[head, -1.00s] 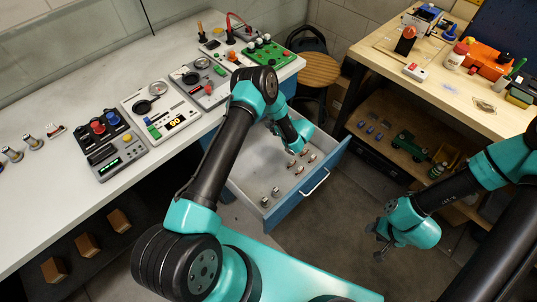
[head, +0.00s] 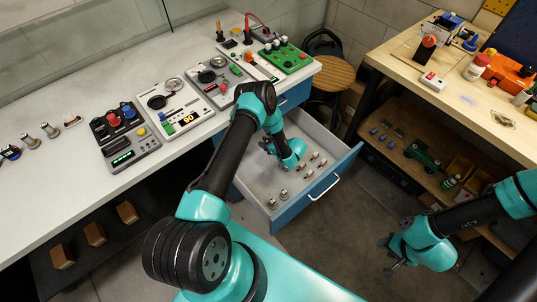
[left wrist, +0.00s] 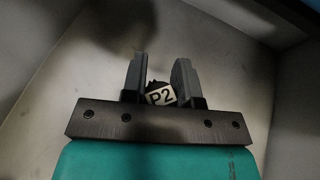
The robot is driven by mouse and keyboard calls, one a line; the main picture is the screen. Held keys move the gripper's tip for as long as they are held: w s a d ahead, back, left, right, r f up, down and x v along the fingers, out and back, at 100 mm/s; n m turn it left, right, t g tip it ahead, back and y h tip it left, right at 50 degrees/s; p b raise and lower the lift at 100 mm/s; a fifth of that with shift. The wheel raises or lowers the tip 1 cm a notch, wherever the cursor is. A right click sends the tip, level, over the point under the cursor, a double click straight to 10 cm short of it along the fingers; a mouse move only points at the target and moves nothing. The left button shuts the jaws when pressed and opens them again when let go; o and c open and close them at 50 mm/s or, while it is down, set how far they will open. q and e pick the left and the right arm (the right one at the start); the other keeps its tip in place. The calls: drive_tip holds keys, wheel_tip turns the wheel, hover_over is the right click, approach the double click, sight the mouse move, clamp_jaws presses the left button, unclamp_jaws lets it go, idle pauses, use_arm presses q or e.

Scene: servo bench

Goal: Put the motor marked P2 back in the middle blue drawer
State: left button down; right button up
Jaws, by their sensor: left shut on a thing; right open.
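The motor marked P2 (left wrist: 161,95) shows its white label between my left gripper's two fingers in the left wrist view. My left gripper (left wrist: 160,80) is shut on it, over the pale grey floor of a drawer. In the head view my left gripper (head: 268,147) is down inside the open blue drawer (head: 335,183), toward its back left; the motor cannot be made out there. Whether the motor touches the drawer floor I cannot tell. My right gripper (head: 386,260) is open and empty, over the floor at the lower right.
Several small motors (head: 313,165) stand in the drawer's right part and a few (head: 279,198) near its front left corner. The grey bench (head: 75,185) holds instruments. A wooden table (head: 440,95) and a stool (head: 333,70) stand to the right.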

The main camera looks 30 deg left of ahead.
use_arm(q)
drive_tip(key=shift+f, duration=2.35)
drive_tip(key=shift+f, duration=2.05)
drive_tip(key=shift+f, duration=0.1)
drive_tip(key=c, duration=0.9)
unclamp_jaws()
drive_tip(key=shift+v, duration=3.85)
